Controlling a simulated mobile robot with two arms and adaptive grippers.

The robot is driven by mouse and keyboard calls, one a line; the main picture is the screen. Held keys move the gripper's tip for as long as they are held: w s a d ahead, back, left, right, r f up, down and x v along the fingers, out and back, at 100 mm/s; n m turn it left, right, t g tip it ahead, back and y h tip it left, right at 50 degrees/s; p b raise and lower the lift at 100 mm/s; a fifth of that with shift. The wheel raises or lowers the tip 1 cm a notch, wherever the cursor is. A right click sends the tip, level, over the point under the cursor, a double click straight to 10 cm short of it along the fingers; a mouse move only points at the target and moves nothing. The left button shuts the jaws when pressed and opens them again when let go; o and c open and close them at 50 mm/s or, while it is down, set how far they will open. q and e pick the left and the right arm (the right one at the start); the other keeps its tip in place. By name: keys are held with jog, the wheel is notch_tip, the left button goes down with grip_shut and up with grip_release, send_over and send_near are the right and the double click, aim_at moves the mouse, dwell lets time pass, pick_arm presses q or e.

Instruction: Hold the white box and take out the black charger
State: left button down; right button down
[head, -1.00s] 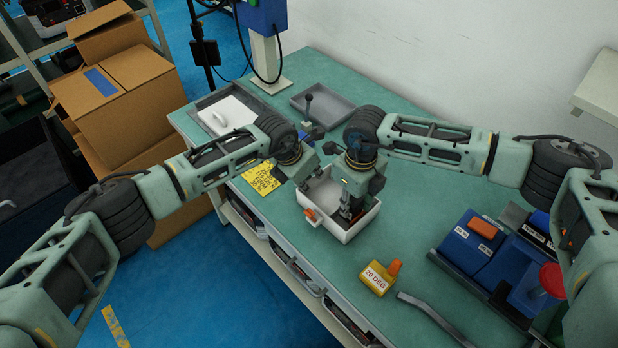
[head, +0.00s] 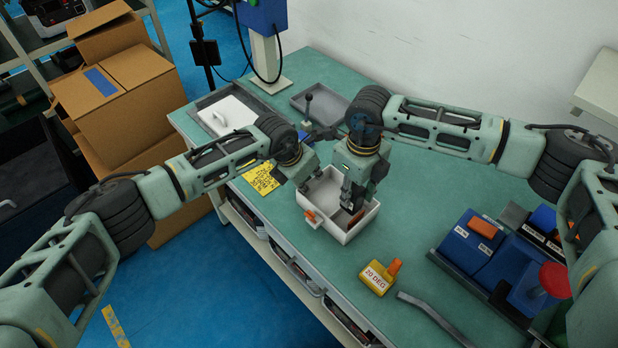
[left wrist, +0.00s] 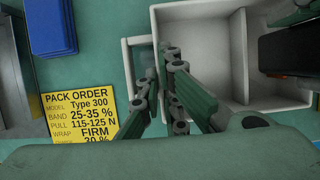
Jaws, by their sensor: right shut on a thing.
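The white box (head: 372,216) stands upright on the green bench, with an orange clip at its front left. My left gripper (left wrist: 161,68) is at its left side; in the left wrist view its fingertips are close together by the box's wall and handle, and I cannot tell whether they grip it. My right gripper (head: 349,206) reaches down into the box and is shut on the black charger. The charger (left wrist: 288,52) shows as a dark block at the right of the left wrist view; most of it is hidden in the head view.
A yellow pack-order card (head: 258,180) lies left of the box. A yellow "20 DEG" block (head: 377,281) and a grey bar lie in front right. A blue fixture (head: 480,245) stands at the right. Grey trays (head: 318,103) are behind.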

pick_arm(q)
jog(key=shift+r, duration=0.1)
pick_arm(e)
jog(key=shift+r, duration=1.2)
pick_arm(q)
jog(key=c, duration=1.9)
grip_release()
jog(key=shift+o, duration=0.2)
jog(key=v, duration=1.2)
